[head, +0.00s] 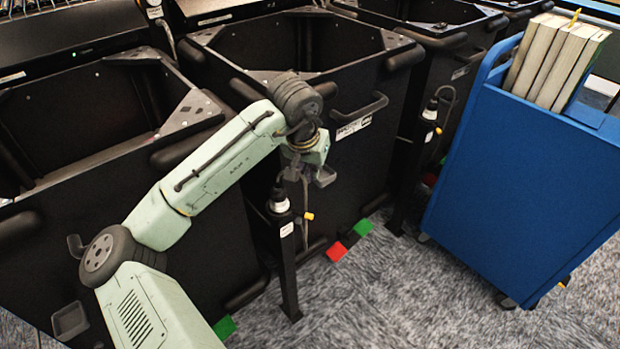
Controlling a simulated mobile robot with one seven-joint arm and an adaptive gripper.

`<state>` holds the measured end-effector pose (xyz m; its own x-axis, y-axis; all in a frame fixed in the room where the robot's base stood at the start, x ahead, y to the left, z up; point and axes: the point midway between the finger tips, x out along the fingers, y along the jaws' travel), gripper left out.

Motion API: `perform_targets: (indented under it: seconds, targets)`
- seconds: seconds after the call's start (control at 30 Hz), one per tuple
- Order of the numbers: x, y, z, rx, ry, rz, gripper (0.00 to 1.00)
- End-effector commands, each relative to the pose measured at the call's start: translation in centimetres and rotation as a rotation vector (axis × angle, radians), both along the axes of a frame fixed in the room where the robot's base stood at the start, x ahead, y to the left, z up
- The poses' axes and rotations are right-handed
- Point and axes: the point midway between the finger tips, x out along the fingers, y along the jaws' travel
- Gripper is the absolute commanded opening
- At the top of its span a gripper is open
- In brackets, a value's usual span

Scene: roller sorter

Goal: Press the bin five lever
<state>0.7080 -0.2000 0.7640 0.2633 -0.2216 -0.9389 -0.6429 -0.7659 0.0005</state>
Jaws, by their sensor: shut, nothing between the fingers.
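My gripper (304,172) hangs pointing down at the end of my pale green arm, in front of the middle black bin. It is shut and empty; its fingertips are small and dark, hard to make out. Just below it stands a black post (287,262) with a black and white head (279,200) and a small yellow-tipped lever (308,216) sticking out to the right. The gripper appears above this lever; I cannot tell whether they touch. A similar post has another yellow-tipped lever (438,131) farther right. No bin number is readable, so I cannot tell which is bin five.
Black bins (375,75) stand in a row along the back. Red (337,252) and green (363,228) pieces lie low at the middle bin's foot. A blue cart (530,180) with several books (560,58) stands at right. Grey carpet (390,290) is clear between.

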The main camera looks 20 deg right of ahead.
Motion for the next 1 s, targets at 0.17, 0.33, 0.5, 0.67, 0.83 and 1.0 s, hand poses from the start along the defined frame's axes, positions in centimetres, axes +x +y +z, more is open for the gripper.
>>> perform_targets:
  seconds: [0.17,0.33,0.5,0.67,0.83,1.0]
  targets:
    - [1.0,-0.7,-3.4,0.002,0.001,0.001,0.0]
    - [1.9,-1.6,-6.8,0.001,0.001,0.0,0.0]
    - [0.7,-0.4,-7.8,0.001,-0.003,-0.001,0.0]
    - [-0.5,0.5,-8.2,-0.001,-0.002,0.0,0.0]
    - [-0.8,0.7,-8.4,-0.001,-0.002,-0.001,0.0]
    - [-0.8,0.7,-8.4,-0.001,-0.002,-0.001,0.0]
